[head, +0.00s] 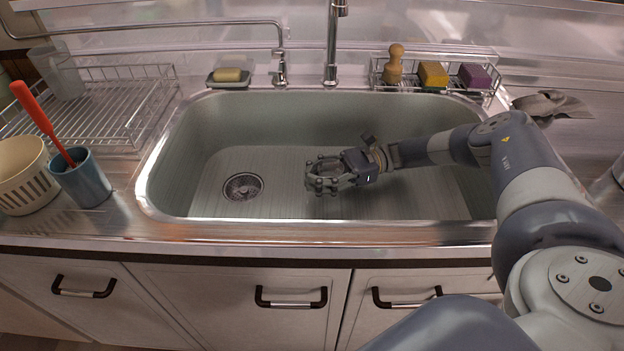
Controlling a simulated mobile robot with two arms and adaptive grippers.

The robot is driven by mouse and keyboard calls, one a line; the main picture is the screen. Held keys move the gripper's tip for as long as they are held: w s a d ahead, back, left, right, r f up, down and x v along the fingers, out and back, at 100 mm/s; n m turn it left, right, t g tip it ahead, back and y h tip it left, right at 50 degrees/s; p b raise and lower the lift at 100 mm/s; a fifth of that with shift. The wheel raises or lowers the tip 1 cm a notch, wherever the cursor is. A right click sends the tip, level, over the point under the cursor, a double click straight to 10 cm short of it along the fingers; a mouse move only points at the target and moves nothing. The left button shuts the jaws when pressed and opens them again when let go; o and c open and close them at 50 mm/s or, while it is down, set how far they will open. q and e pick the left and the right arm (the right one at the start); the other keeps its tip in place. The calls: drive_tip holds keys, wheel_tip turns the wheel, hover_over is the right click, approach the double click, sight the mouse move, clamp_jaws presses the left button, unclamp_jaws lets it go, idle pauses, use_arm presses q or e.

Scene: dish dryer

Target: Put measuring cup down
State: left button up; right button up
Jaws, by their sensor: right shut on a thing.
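My right gripper (325,178) is low inside the sink, right of the drain, with its fingers pointing left. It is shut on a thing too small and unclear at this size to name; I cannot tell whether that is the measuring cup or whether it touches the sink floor. A clear, cup-like vessel (60,75) stands at the back left of the wire dish rack; I cannot tell whether it is a measuring cup. My left gripper is not in view.
The sink (270,160) is otherwise empty, with a drain (243,186) at left. A blue cup (85,182) with a red utensil and a cream basket (20,180) stand on the left counter. A faucet (333,45) rises behind. A caddy (405,82) holds a brush and sponges.

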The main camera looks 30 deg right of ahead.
sight(339, 172)
drive_tip(key=shift+f, duration=0.15)
drive_tip(key=o, duration=1.4)
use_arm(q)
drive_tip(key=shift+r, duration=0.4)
use_arm(e)
drive_tip(key=shift+o, duration=0.2)
drive_tip(key=shift+r, duration=0.25)
drive_tip(key=d, duration=0.2)
drive_tip(key=d+b, duration=0.1)
drive_tip(key=d, duration=0.1)
drive_tip(key=s+d, duration=0.1)
drive_tip(key=d, duration=0.1)
drive_tip(key=shift+d+f, duration=0.2)
drive_tip(key=shift+d, duration=0.1)
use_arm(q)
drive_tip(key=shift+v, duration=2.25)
use_arm(e)
drive_tip(key=shift+s+d+r, duration=0.1)
drive_tip(key=shift+d, duration=0.35)
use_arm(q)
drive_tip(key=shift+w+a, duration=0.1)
